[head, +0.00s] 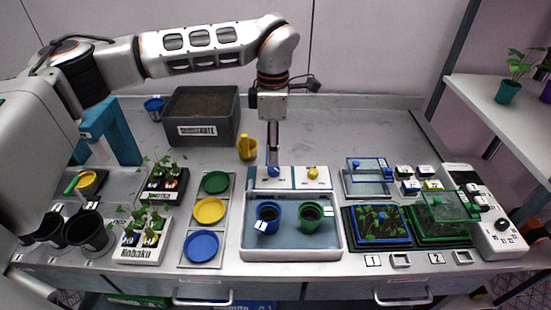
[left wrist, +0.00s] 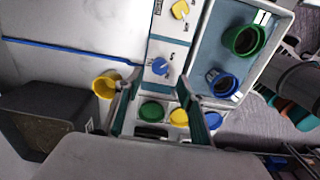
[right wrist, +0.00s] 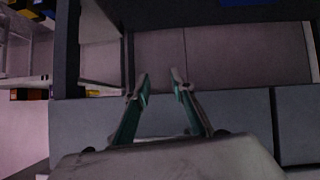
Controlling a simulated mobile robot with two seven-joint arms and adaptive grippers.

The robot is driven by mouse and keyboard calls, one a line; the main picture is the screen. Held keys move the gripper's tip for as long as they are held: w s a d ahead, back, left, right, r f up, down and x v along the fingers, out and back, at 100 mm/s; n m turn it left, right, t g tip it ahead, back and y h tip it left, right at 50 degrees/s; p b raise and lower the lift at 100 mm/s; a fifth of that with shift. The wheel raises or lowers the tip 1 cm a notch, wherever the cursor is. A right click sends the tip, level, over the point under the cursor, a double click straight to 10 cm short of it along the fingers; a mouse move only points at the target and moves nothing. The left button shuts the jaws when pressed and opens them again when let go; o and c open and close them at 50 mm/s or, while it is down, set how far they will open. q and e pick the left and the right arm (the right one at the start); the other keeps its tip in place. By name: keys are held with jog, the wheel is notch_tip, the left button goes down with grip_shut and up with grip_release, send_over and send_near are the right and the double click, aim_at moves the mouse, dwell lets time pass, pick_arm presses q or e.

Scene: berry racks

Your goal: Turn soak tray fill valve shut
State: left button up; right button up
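The soak tray (head: 292,252) is a pale shallow tray holding a blue pot (head: 268,218) and a green pot (head: 311,217). A panel (head: 292,184) at its back edge carries a blue knob (head: 273,172) and a yellow knob (head: 313,173). Their labels are too small to read. My left gripper (head: 273,158) points down over the blue knob. In the left wrist view, its open fingers (left wrist: 160,74) stand either side of the blue knob (left wrist: 160,66); contact cannot be told. My right gripper (right wrist: 160,77) is open and empty, away from the tray.
A dark soil bin (head: 203,118) and a yellow watering can (head: 247,148) stand behind, left of my left gripper. Green, yellow and blue saucers (head: 209,211) line the tray's left side. Seedling trays (head: 381,226) stand to the right. The back right counter is clear.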

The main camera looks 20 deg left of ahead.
aim_at(274, 168)
pick_arm(q)
notch_tip(274, 168, down, 6)
jog(key=shift+r, duration=0.1)
dwell(0.4)
jog(key=c, duration=1.1)
